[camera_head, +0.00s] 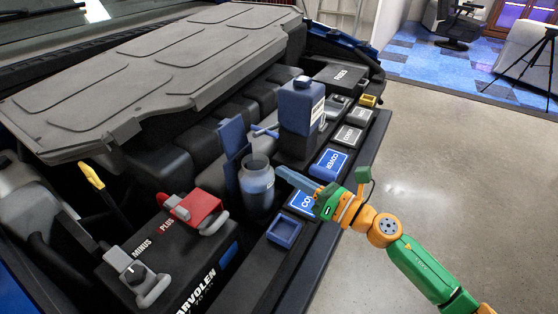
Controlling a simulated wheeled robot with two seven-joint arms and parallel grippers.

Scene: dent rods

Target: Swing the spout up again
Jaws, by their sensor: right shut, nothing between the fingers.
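A translucent blue-grey reservoir (257,188) with an open round mouth stands in the engine bay. A tall blue upright piece (233,146) stands right behind and left of it; I cannot tell for sure whether this is the spout. A small blue arm-like part (265,131) reaches between this piece and a blue bottle (300,105). My right gripper (281,171) comes in from the right, with its slim blue-grey fingers shut and empty. Its tips are close to the reservoir's right rim; whether they touch cannot be told. My left gripper is not in view.
The battery (180,262) with red and grey terminal clamps is at the lower left. Several small labelled boxes and a blue open tray (284,232) line the ledge under and beside my right gripper. The grey engine cover (150,75) fills the upper left. Open floor lies right.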

